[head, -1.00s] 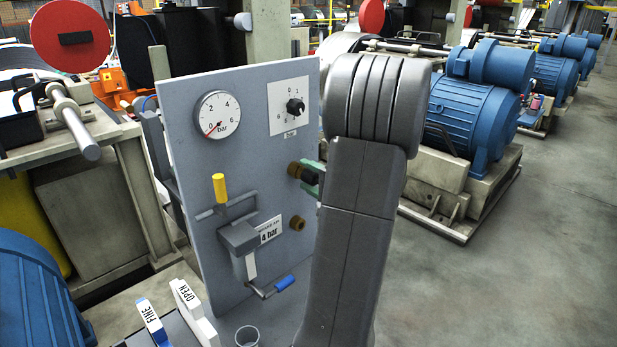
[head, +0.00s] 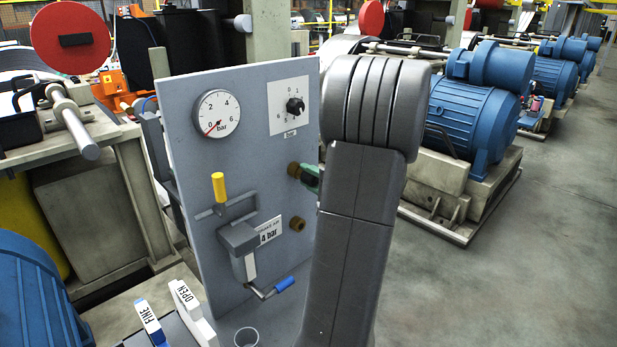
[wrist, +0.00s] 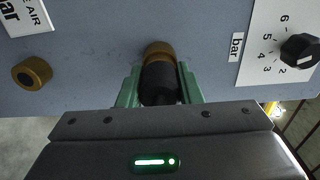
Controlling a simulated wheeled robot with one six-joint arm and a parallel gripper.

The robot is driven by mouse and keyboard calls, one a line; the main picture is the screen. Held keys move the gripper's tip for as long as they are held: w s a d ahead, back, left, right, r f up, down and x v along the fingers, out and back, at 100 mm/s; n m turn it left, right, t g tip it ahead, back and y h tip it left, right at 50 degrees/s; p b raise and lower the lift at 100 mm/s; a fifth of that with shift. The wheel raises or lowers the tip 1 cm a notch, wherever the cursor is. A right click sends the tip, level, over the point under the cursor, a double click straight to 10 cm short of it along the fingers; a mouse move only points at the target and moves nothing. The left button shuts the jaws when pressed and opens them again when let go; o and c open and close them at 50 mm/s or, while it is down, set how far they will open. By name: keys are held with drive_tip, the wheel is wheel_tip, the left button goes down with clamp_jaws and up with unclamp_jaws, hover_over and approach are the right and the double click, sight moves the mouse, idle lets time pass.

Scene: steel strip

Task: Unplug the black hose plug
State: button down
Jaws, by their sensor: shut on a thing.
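The black hose plug (wrist: 159,84) shows in the wrist view, with its end at a brass socket (wrist: 158,50) on the grey panel. My gripper (wrist: 158,88) has its green fingers on both sides of the plug and is shut on it. In the head view, the upper brass socket (head: 293,170) and a green finger of my gripper (head: 312,178) show beside my arm. In the wrist view the plug and socket look in contact.
A second, empty brass socket (head: 297,223) sits lower on the panel (head: 190,150). The panel also carries a gauge (head: 217,113), a black knob (head: 295,106), a yellow-handled valve (head: 219,187) and a blue-handled crank (head: 284,284). Open floor lies right of my arm.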

sight(316, 180)
drive_tip(key=shift+b+v, duration=1.35)
drive_tip(key=shift+v, duration=1.65)
drive_tip(key=shift+b+v, duration=0.35)
drive_tip(key=shift+v, duration=0.5)
drive_tip(key=b+v, duration=0.1)
drive_tip(key=v, duration=0.6)
drive_tip(key=shift+b, duration=0.4)
drive_tip(key=shift+s+d, duration=0.1)
